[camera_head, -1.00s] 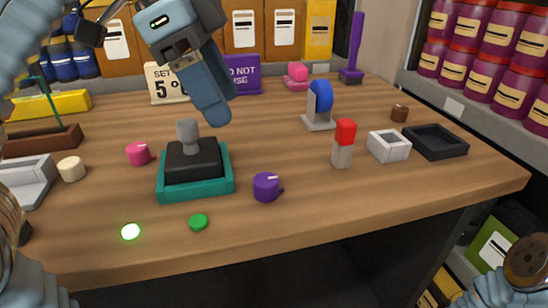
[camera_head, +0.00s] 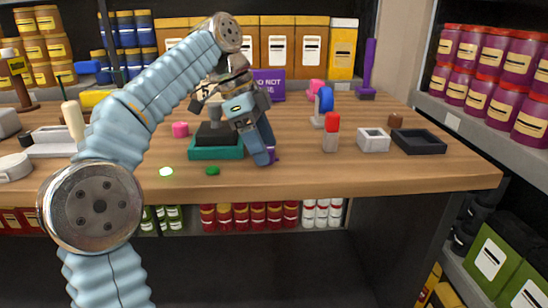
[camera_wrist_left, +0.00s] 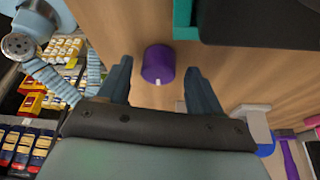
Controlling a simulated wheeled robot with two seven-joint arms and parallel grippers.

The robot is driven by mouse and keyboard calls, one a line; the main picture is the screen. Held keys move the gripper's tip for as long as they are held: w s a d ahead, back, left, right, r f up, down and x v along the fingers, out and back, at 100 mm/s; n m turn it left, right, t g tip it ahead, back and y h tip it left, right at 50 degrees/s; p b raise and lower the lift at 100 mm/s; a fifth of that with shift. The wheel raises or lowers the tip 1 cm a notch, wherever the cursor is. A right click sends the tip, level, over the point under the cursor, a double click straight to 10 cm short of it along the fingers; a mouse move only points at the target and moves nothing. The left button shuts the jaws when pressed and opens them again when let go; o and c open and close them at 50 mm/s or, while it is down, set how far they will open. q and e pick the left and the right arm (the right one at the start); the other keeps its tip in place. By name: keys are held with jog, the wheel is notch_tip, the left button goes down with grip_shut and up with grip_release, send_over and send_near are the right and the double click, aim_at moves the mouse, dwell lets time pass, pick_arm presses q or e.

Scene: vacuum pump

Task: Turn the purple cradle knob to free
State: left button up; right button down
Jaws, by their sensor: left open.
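The purple knob (camera_head: 272,154) is on the wooden table just right of the teal cradle (camera_head: 215,153), mostly hidden behind my left gripper in the head view. In the left wrist view the purple knob (camera_wrist_left: 158,62) shows whole, with a white mark on its lower edge in the picture. My left gripper (camera_head: 262,158) points down at it, open. In the wrist view its fingertips (camera_wrist_left: 159,70) lie on either side of the knob with a gap at each side; their exact height is unclear. A black block with a grey top sits in the cradle. My right gripper is not in view.
A green button (camera_head: 212,170) and a glowing disc (camera_head: 166,171) lie at the front edge. A pink knob (camera_head: 180,129) is left of the cradle. A red-topped block (camera_head: 331,132), white box (camera_head: 373,140) and dark tray (camera_head: 420,142) stand to the right, with bare table between.

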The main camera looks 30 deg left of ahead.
pick_arm(q)
jog(key=shift+s+d+f, duration=0.1)
jog(key=shift+s+f, duration=0.05)
jog(key=c, duration=1.1)
jog(key=shift+o, duration=0.2)
